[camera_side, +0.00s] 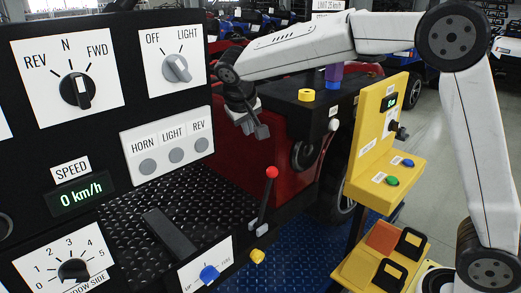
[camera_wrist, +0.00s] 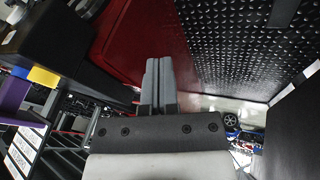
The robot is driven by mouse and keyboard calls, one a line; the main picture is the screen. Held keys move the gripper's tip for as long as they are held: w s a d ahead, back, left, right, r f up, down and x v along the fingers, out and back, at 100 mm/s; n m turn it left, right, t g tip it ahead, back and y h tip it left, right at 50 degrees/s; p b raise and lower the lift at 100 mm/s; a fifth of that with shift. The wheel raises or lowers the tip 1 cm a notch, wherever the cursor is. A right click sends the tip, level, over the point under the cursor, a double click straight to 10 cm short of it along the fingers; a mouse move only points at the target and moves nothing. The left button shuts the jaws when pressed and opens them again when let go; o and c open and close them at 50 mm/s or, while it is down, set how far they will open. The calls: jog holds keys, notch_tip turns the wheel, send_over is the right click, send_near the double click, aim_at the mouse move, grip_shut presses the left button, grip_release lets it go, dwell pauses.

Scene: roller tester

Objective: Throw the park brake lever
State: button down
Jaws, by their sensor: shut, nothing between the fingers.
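A black lever with a red ball knob (camera_side: 271,172) stands up from the cab floor area, tilted slightly right at its top. No readable label names it as the park brake. My gripper (camera_side: 262,131) is above and slightly left of the red knob in the side view, apart from it. Its two fingers are together and empty in the wrist view (camera_wrist: 159,84). The lever does not show in the wrist view, where the fingers point over a red panel (camera_wrist: 140,40) and the black tread-plate floor (camera_wrist: 235,40).
The dashboard (camera_side: 110,20) with dials fills the left; its speed display (camera_side: 79,197) reads 0 km/h. A black pedal (camera_side: 168,233), a blue knob (camera_side: 209,273) and a yellow knob (camera_side: 257,256) are low down. A yellow console (camera_side: 367,160) stands right. A white-knobbed lever (camera_side: 333,125) is behind.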

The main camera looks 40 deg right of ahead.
notch_tip(320, 180, down, 4)
jog(key=shift+f, duration=0.25)
jog(key=s+d+x, duration=0.1)
jog(key=d+x, duration=0.1)
jog(key=x, duration=1)
jog(key=shift+d, duration=0.35)
jog(key=shift+s, duration=0.1)
